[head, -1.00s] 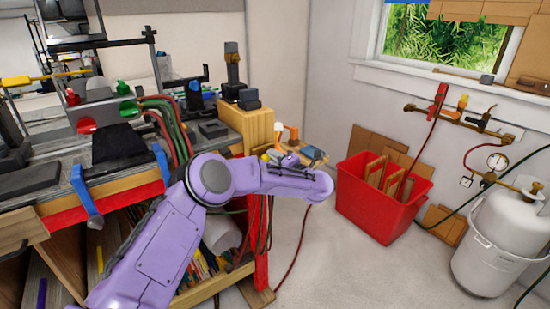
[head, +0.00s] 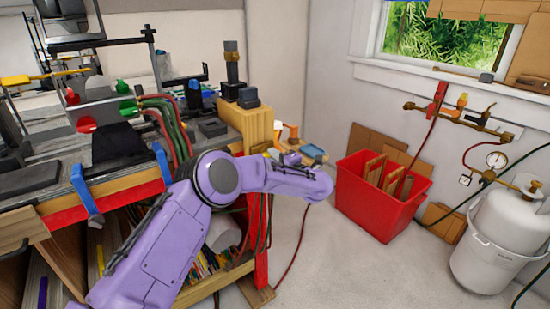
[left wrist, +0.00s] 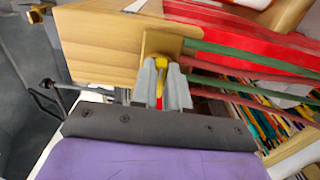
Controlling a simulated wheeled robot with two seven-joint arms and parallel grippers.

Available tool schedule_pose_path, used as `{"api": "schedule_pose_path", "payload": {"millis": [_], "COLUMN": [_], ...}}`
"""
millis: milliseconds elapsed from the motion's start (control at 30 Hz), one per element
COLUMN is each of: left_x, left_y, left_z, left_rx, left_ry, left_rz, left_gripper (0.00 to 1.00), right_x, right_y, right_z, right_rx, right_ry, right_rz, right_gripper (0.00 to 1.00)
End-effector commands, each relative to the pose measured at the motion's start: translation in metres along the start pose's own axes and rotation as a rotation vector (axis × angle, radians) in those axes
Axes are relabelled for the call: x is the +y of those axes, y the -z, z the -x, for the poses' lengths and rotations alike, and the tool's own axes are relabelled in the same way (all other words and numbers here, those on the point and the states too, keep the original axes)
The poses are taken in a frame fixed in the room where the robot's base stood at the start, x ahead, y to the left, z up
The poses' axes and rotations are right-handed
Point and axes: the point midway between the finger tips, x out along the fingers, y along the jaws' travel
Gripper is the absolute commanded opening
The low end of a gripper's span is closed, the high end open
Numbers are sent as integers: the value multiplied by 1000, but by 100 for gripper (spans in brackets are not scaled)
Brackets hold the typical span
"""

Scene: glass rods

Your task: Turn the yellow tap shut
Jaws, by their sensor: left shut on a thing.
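The yellow tap (left wrist: 159,74) shows in the left wrist view as a small yellow handle in front of a brass block on the wooden bench end. My left gripper (left wrist: 161,78) is closed around it, one grey finger on each side. The fingers hide most of the handle, so its exact angle is hard to tell. In the head view my purple forearm reaches past the bench's right end, and the fingers and the held tap cannot be made out clearly. My right gripper is not in view.
Green and red hoses (left wrist: 245,55) run right from the brass block, close to my fingers. A red bin (head: 375,212) stands on the floor to the right. A wall manifold (head: 450,114) with red and yellow handles and a white gas cylinder (head: 495,240) are farther right.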

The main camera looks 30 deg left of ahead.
Motion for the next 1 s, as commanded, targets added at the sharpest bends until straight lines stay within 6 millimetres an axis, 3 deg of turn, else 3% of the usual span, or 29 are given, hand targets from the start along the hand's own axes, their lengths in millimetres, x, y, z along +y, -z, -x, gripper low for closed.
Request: {"api": "schedule_pose_path", "payload": {"millis": [33, 67, 100, 133, 467, 800, 1000], "left_x": [-3, -3, -3, -3, -2, -4, -3], "left_y": [0, 0, 0, 0, 0, -1, 0], "left_z": [1, 1, 1, 1, 5, 79, 104], "left_rx": [-1, -1, -1, -1, -2, -5, -2], "left_ry": [5, 5, 5, 4, 2, 0, 2], "left_rz": [-6, -6, -6, -5, -2, -2, -4], "left_gripper": [0, 21, 34, 40, 40, 40, 40], "right_x": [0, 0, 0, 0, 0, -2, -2], "right_y": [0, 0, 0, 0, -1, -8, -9], "right_z": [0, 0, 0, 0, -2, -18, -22], "right_rx": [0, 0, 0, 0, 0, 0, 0], "right_ry": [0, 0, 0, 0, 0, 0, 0], "right_rz": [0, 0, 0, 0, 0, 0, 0], "right_gripper": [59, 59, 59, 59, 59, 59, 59]}}
